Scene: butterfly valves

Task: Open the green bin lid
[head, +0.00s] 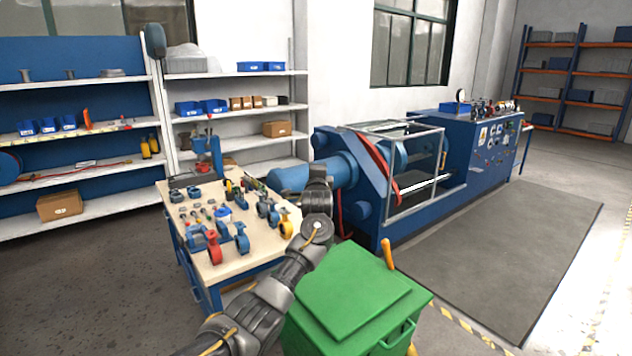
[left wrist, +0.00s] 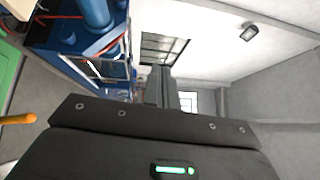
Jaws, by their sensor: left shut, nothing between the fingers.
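The green bin (head: 395,338) stands at the bottom of the head view, right of the workbench. Its green lid (head: 352,290) lies flat and closed on top. An orange handle-like bar (head: 387,254) rises at the bin's far right edge. In the left wrist view, a strip of green bin (left wrist: 8,70) and the orange bar (left wrist: 18,119) show at the left edge. My left gripper (head: 318,172) is raised above and beyond the lid's far left side, apart from it, shut and empty. My forearm covers part of the bin's left side. My right gripper is not in view.
A workbench (head: 262,258) with valves and tools stands left of the bin. A blue machine (head: 462,152) with a clear guard stands behind it. Shelves (head: 235,75) line the back wall. A grey floor mat (head: 500,250) leaves free floor to the right.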

